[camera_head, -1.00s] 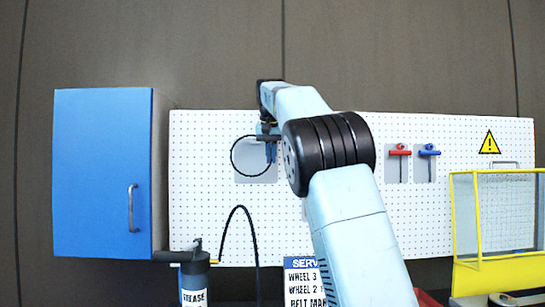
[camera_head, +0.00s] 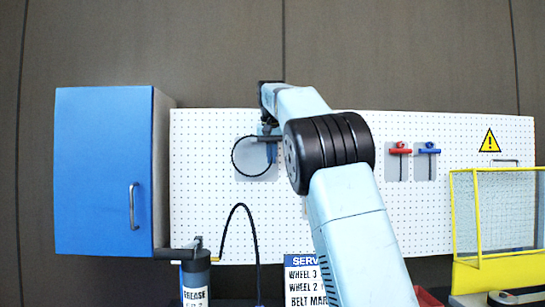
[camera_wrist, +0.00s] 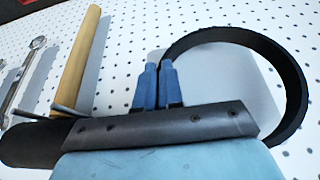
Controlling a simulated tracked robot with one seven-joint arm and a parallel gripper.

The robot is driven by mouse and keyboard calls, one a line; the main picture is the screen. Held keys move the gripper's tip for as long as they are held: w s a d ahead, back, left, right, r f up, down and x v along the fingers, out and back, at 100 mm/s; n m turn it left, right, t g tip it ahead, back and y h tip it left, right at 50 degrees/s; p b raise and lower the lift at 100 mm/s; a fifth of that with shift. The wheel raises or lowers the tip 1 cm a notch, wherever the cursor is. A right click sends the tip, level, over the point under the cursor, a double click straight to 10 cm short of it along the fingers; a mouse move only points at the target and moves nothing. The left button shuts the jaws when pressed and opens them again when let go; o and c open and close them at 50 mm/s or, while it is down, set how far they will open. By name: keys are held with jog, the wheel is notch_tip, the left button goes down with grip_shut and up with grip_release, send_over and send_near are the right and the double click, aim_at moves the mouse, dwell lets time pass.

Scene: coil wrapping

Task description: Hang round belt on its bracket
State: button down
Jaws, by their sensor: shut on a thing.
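The round belt (camera_head: 233,158) is a thin black ring in front of the white pegboard, left of my forearm. In the wrist view the belt (camera_wrist: 290,75) is a wide black loop curving right from my fingertips. My gripper (camera_head: 269,153) has blue fingers, which also show in the wrist view (camera_wrist: 158,75), shut on the belt's left side. A grey backing patch (camera_head: 243,172) lies on the board behind the loop. I cannot make out the bracket, nor whether the belt touches it.
A wooden-handled tool (camera_wrist: 80,60) and a wrench (camera_wrist: 24,76) hang left of my gripper. A blue cabinet (camera_head: 100,170) is at left. Red (camera_head: 399,151) and blue (camera_head: 429,150) T-handles hang at right, near a yellow mesh frame (camera_head: 480,275). A grease container (camera_head: 196,275) stands below.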

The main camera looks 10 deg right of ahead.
jog(key=shift+w+f, duration=0.1)
jog(key=shift+f, duration=0.4)
jog(key=c, duration=1.2)
grip_release()
jog(key=v, duration=1.2)
jog(key=shift+r, duration=0.35)
